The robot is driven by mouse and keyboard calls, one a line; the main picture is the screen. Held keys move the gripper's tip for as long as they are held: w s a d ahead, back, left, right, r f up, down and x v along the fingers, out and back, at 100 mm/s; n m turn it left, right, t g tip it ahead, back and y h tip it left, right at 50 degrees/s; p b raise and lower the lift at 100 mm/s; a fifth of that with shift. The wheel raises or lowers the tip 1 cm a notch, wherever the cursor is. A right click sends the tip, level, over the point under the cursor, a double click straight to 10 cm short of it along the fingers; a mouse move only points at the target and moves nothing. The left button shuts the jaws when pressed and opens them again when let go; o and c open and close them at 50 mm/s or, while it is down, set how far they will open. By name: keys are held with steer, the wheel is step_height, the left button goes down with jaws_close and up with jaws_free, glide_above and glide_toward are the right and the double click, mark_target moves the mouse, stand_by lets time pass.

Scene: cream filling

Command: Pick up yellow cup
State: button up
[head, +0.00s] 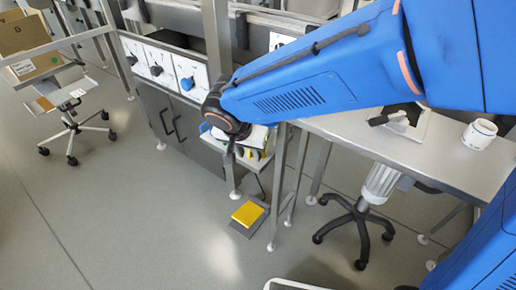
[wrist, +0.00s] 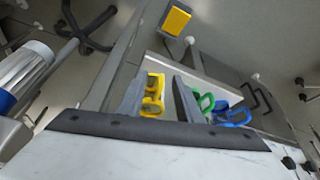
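The yellow cup (wrist: 153,95) shows in the wrist view between my gripper's two fingers. My gripper (wrist: 159,78) is open, with a clear gap between the right finger and the cup. The left finger overlaps the cup's left edge in the picture; I cannot tell whether they touch. A green cup (wrist: 206,102) and a blue cup (wrist: 232,115) stand to the right of the fingers. In the head view my gripper (head: 230,152) is small and dark above the small shelf, and its fingers are hard to make out. A bit of yellow (head: 251,154) shows there, partly hidden.
A yellow-topped pedal (head: 248,213) lies on the floor below. A grey table (head: 440,150) with a white mug (head: 479,134) stands on the right. Metal posts (head: 278,180) rise close beside the shelf. A stool (head: 358,225) stands under the table. The floor at front left is clear.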

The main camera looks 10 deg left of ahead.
steer(key=shift+w+f, duration=0.25)
steer(key=shift+f, duration=0.25)
jaws_close()
step_height(320, 180, up, 10)
steer(key=shift+r, duration=0.1)
stand_by(0.4)
